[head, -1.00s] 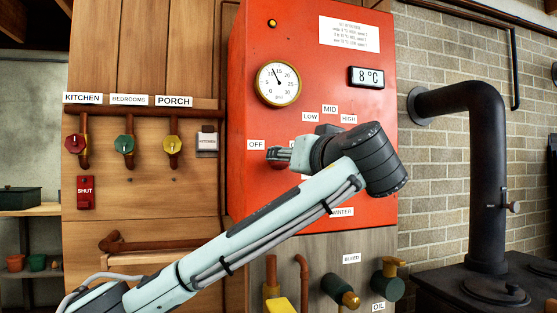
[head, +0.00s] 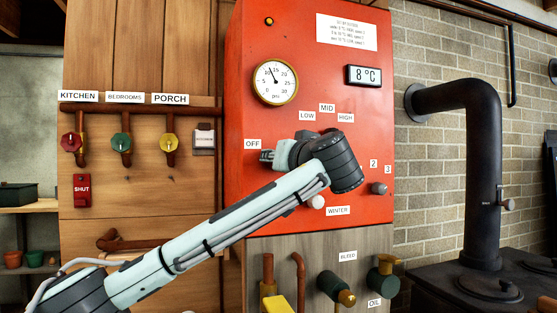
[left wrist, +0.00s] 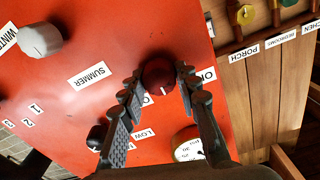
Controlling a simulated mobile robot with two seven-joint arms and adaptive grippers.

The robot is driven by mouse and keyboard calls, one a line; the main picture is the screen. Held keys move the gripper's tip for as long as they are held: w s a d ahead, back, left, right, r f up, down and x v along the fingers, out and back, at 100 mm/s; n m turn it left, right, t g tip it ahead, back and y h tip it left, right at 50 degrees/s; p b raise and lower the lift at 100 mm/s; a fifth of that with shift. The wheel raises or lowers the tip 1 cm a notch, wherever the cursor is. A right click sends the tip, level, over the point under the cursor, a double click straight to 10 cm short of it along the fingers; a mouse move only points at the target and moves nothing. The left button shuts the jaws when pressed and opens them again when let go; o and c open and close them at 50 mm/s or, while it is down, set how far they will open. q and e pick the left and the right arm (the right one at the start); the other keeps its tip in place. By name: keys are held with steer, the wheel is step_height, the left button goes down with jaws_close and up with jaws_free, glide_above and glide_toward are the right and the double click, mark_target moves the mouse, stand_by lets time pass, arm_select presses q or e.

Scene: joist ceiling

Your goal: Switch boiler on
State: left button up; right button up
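The boiler is a red panel (head: 310,50) with a round gauge (head: 274,82) and a display (head: 371,76) reading 8 °C. In the left wrist view a dark red knob (left wrist: 158,73) sits between the fingers of my left gripper (left wrist: 160,78), which is open with a finger on each side of it. I cannot tell if they touch it. In the head view my left gripper (head: 267,156) is by the OFF label (head: 252,144), and the arm hides the knob. LOW, MID and HIGH labels (head: 327,108) are above the gripper. My right gripper is not in view.
A white knob (head: 317,201) is near the WINTER label, and a grey knob (head: 379,188) is below labels 2 and 3. Coloured valves (head: 120,142) are on the wooden wall at left. A black stove pipe (head: 484,170) stands at right.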

arm_select(q)
steer(key=c, duration=0.5)
